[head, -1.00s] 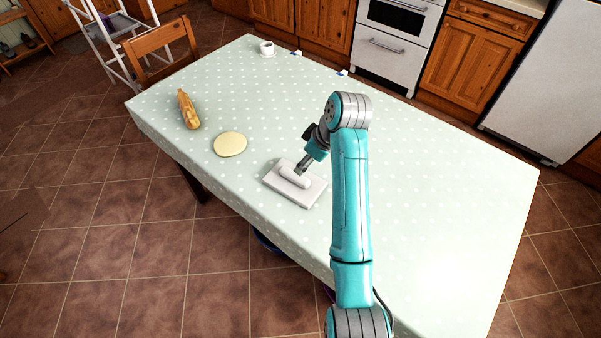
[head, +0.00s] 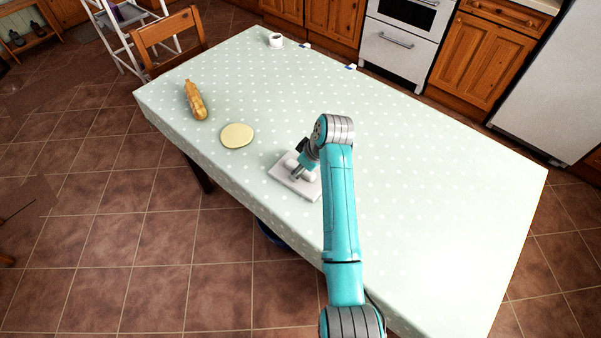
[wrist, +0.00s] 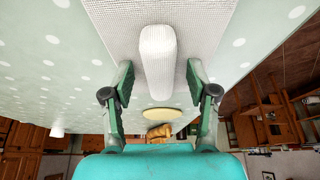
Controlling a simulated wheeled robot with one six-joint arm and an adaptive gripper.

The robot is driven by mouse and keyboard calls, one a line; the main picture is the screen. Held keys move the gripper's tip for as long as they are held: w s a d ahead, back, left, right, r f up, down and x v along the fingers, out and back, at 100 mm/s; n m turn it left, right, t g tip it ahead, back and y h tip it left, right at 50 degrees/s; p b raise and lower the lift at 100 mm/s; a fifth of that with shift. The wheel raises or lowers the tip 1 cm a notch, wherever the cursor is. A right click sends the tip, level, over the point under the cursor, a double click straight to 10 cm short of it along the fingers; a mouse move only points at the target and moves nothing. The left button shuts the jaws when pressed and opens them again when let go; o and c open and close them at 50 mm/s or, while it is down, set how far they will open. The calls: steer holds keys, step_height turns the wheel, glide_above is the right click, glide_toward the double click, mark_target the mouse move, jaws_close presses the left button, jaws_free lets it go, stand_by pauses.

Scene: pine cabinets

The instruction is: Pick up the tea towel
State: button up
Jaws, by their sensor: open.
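The tea towel (head: 283,179) is a white woven cloth lying flat near the table's front edge, with a raised roll along its middle. In the wrist view the raised roll of the tea towel (wrist: 157,48) lies between my two fingers. My gripper (head: 298,175) is over the towel; it also shows in the wrist view (wrist: 161,68). It is open, with one finger on each side of the roll and a gap on both sides. My arm hides part of the towel in the head view. I cannot tell whether the fingertips touch the cloth.
The table (head: 430,190) has a pale green dotted cover. A round cream disc (head: 237,135) and a loaf of bread (head: 195,101) lie left of the towel. A white cup (head: 276,40) stands at the far edge. A wooden chair (head: 168,45) is behind. The table's right side is clear.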

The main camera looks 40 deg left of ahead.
jaws_close()
step_height(320, 180, up, 10)
steer(key=shift+r, duration=0.1)
stand_by(0.6)
